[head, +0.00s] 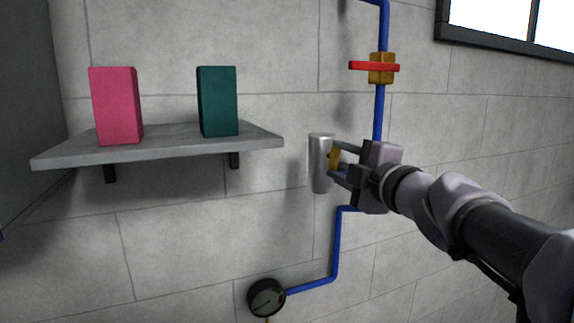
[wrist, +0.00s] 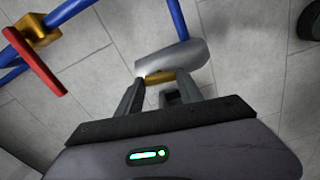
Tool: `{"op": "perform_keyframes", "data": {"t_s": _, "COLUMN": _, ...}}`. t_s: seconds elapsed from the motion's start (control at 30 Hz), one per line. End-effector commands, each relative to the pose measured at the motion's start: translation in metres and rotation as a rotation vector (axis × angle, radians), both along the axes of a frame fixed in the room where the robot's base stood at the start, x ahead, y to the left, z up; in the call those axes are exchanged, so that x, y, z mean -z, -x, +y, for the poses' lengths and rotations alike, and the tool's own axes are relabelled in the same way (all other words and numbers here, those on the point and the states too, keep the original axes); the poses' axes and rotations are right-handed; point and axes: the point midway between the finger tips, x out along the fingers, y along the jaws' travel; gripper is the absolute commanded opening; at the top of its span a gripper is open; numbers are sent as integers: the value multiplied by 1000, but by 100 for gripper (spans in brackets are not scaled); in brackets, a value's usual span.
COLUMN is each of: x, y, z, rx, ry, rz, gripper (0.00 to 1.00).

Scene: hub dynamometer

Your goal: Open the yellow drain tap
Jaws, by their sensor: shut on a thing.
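The yellow drain tap (head: 334,159) is a small yellow piece at the right side of a grey metal cylinder (head: 319,165) on the wall. My gripper (head: 338,160) reaches it from the right, and its fingers are shut on the tap. In the wrist view the yellow tap (wrist: 160,77) shows between the two fingertips, just in front of the cylinder (wrist: 172,60). The fingers hide part of the tap, so its turn angle is hard to tell.
A blue pipe (head: 379,115) carries a brass valve with a red handle (head: 374,66) above my gripper. A round gauge (head: 266,298) sits below. A grey shelf (head: 170,142) at the left holds a pink box (head: 117,106) and a green box (head: 217,101).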

Motion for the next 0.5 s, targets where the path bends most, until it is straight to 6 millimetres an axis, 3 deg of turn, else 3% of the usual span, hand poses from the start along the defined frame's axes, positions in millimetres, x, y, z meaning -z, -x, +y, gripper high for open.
{"op": "perform_keyframes", "data": {"t_s": 0.5, "x": -1, "y": 0, "z": 0, "rx": 0, "ry": 35, "rz": -12, "gripper": 3}}
